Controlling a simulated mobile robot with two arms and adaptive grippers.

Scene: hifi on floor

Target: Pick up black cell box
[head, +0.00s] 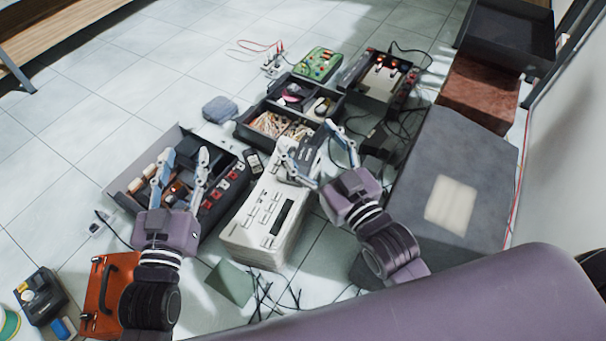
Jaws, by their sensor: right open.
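I cannot tell for certain which dark object is the black cell box. A dark block (311,158) lies at the far end of the white device (268,212), between the spread fingers of my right gripper (312,146). That gripper is open, and contact with the block is not clear. Another black box-like thing (190,148) sits in the dark tray (122,186) on the left. My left gripper (183,158) is over this tray with its fingers apart, and partly hides the orange and brown items in it.
A divided tray (243,133) with wires and a black case (352,88) stand further back. A large grey box (455,150) stands on the right, with loose cables beside it. An orange case (112,290) lies at front left.

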